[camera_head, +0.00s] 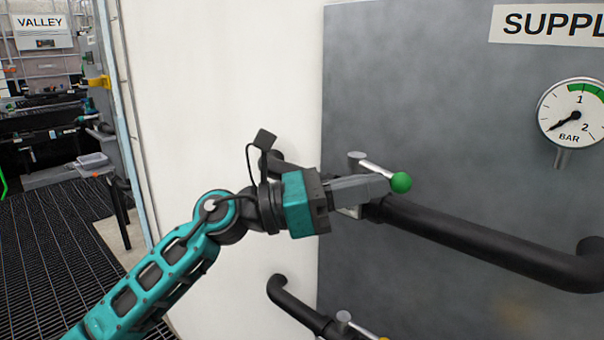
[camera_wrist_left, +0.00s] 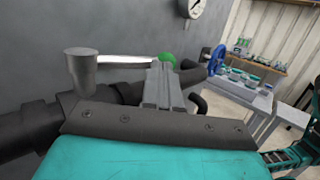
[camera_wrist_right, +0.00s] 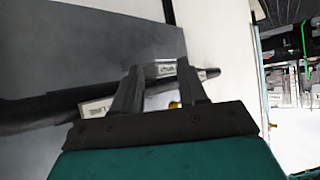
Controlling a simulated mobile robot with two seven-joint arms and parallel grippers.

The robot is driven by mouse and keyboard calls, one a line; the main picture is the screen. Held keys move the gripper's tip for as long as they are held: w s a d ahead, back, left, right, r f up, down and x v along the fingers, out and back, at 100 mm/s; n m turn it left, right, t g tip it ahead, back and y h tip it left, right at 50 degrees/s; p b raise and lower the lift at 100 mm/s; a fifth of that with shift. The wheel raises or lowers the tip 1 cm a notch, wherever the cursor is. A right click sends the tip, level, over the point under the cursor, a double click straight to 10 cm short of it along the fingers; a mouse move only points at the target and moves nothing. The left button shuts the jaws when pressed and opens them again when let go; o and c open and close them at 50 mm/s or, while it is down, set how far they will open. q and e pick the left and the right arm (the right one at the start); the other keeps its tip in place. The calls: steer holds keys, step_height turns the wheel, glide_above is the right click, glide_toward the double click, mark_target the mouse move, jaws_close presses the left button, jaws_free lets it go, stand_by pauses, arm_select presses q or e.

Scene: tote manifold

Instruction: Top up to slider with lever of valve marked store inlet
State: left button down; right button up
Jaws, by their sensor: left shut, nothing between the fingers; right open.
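A valve lever (camera_head: 378,170) with a green ball knob (camera_head: 401,182) runs from a grey stem (camera_head: 356,160) on the upper black pipe. My left gripper (camera_head: 385,187) is shut and empty, its fingertips right beside the knob; contact cannot be told. In the left wrist view the lever (camera_wrist_left: 125,61) lies across beyond the fingers (camera_wrist_left: 160,85), with the green knob (camera_wrist_left: 167,57) behind their tips. A round gauge (camera_head: 571,115) marked BAR has a green band at the top; its needle points lower left. My right gripper (camera_wrist_right: 158,88) is open before pipework with small, unreadable labels.
A second valve (camera_head: 345,320) sits on a lower pipe (camera_head: 295,305), its knob yellowish. The black pipe (camera_head: 480,235) runs right along the grey panel (camera_head: 430,90). A partly cut-off SUPPL sign (camera_head: 550,25) is above. Grating floor (camera_head: 60,250) lies left.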

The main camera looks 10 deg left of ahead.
arm_select(q)
steer(key=shift+f+b+x, duration=0.15)
steer(key=shift+b+x, duration=0.05)
steer(key=shift+x, duration=0.5)
steer(key=shift+f+b+x, duration=0.1)
steer(key=shift+b+x, duration=0.05)
steer(key=shift+x, duration=0.55)
arm_select(e)
steer(key=shift+w+a+f, duration=0.1)
steer(key=shift+w, duration=0.35)
arm_select(q)
steer(key=shift+w, duration=0.2)
arm_select(e)
steer(key=shift+s+f, duration=0.1)
steer(key=shift+s, duration=0.05)
steer(key=shift+f, duration=0.1)
